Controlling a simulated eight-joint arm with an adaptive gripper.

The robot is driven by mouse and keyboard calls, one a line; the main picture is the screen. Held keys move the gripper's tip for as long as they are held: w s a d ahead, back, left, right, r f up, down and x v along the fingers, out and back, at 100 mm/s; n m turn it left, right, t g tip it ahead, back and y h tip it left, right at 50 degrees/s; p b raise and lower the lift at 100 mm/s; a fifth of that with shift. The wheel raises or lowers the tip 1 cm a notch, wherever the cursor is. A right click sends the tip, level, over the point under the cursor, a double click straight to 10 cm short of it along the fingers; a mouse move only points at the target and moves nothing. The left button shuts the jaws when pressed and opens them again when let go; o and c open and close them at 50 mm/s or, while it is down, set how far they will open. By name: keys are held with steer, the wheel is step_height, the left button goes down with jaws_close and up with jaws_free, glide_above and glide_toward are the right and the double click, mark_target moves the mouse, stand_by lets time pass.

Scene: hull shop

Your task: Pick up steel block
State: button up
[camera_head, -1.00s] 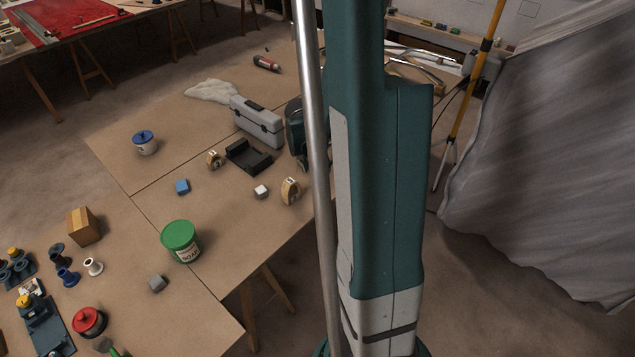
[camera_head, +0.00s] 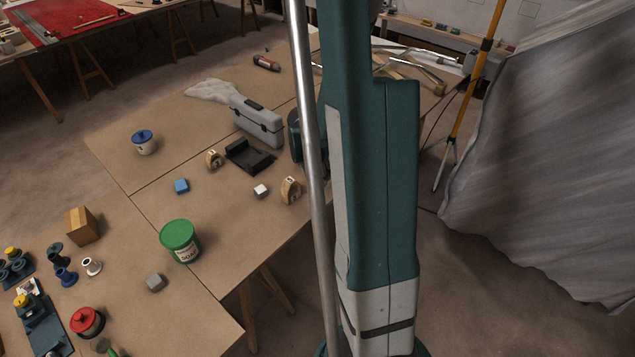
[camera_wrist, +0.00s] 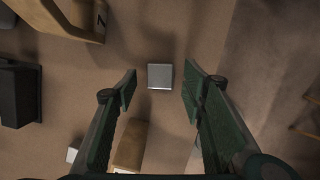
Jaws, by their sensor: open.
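A small silver-grey steel block (camera_wrist: 160,76) sits on the brown tabletop, just above the centre of the wrist view. My gripper (camera_wrist: 160,82) is open and empty, with one dark green finger on each side of the block in the picture and a visible gap on both sides. How high the fingertips are above the table is hard to tell. In the head view my gripper is hidden, and I cannot make out this block for certain; my arm covers part of the table there. Another grey block (camera_head: 156,282) lies on the near table, below the green bucket.
In the wrist view, a tan block-like object (camera_wrist: 131,146) lies below the steel block, a wooden-looking object (camera_wrist: 62,18) at upper left and a black object (camera_wrist: 20,92) at left. In the head view, a white block (camera_head: 261,191) and grey toolbox (camera_head: 257,122) share the table.

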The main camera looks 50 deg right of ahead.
mark_target(317, 179)
steer(key=shift+x, duration=0.9)
steer(key=c, duration=1.2)
steer(key=shift+r, duration=0.15)
steer(key=shift+r+p, duration=0.8)
steer(key=shift+r, duration=4.05)
